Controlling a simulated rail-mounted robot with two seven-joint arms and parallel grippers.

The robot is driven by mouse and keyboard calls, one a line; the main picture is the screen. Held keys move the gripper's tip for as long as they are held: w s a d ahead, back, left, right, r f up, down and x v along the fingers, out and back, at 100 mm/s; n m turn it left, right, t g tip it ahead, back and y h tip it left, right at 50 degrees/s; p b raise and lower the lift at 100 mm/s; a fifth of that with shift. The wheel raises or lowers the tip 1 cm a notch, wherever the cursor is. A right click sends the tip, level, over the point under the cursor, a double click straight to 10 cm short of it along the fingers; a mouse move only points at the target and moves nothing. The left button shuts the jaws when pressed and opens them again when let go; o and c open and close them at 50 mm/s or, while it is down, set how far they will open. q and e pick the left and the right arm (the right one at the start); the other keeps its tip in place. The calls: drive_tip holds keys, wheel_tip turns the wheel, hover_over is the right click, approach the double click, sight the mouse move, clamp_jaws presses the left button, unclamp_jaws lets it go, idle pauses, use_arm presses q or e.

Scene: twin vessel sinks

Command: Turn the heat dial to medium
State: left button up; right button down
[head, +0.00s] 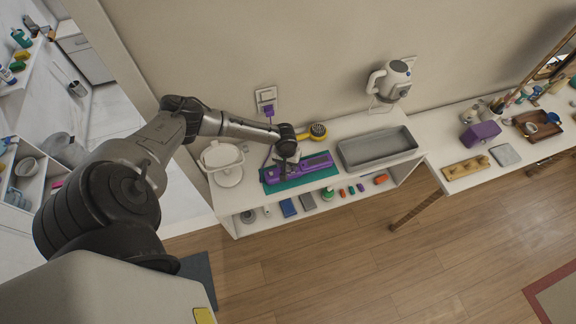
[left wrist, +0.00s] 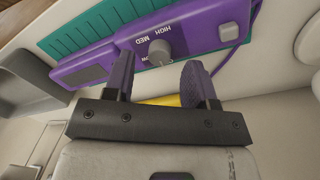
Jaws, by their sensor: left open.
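A purple hair-tool-like device (head: 318,163) lies on a teal mat (head: 300,181) on the white shelf. It also shows in the left wrist view (left wrist: 205,30), with its grey heat dial (left wrist: 159,52). HIGH and MED are printed beside the dial; the LOW label is partly hidden. I cannot tell clearly which label the dial points to. My left gripper (head: 287,163) is over the device's left part. In the left wrist view its open fingers (left wrist: 158,68) stand apart on either side of the dial's line, with nothing held. Contact with the dial is not visible.
A round white mirror or stand (head: 222,165) is left of the mat, and a yellow brush (head: 318,131) is behind it. A grey tray (head: 378,148) stands to the right. A purple plug (head: 268,108) is in the wall socket. Small items fill the lower shelf.

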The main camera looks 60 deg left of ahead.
use_arm(q)
drive_tip(key=shift+f, duration=1.05)
drive_tip(key=c, duration=0.9)
